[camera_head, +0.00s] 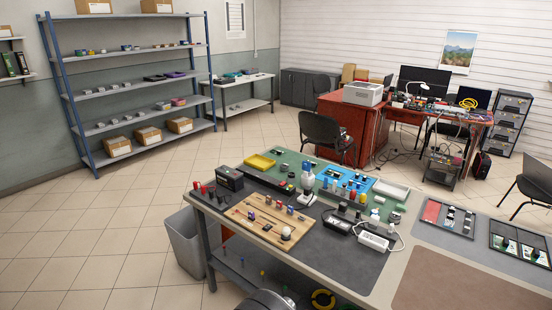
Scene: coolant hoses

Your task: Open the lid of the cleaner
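I cannot tell for certain which thing is the cleaner. A small black box (229,177) stands at the far left corner of the near workbench (440,262). A larger light grey box (363,94) with a dark patch on top stands on the red desk across the room; its top looks closed. Both are too small to make out a lid or a latch. My gripper is not in view. A dark rounded part at the bottom edge may belong to my arm.
The bench carries a wooden board (245,215) with small parts, a white upright device (307,187), a yellow tray (261,163), a blue tray (362,181) and a white power strip (373,241). A grey bin (184,240) stands left of it. Tiled floor is free at left.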

